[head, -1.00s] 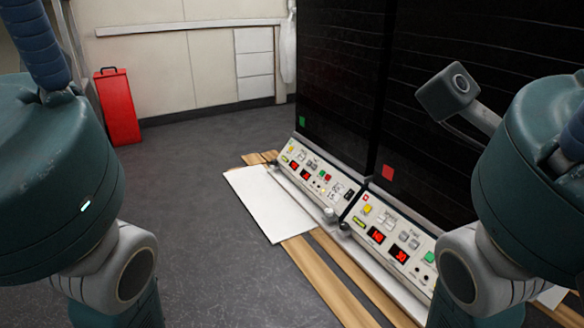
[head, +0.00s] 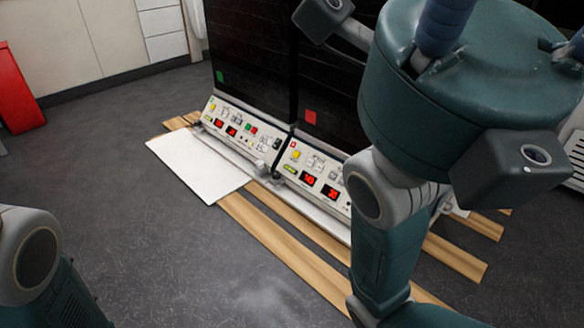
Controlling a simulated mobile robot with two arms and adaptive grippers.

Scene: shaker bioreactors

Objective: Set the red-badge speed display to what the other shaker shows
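Two dark shakers stand side by side in the head view. The right one carries a red badge (head: 310,117). Its sloped control panel has two red-lit displays, a left one (head: 308,178) and a right one (head: 329,192); their digits are too small to read surely. The left shaker carries a green badge (head: 220,77). Its panel also has two red-lit displays, a left one (head: 219,124) and a right one (head: 232,131), also too small to read. My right arm hides the right end of the red-badge panel. Neither gripper shows.
The shakers stand on wooden slats (head: 285,249) on the grey floor. A white board (head: 196,168) lies before the green-badge shaker. A red box (head: 15,90) stands at the far left. The floor in front is clear.

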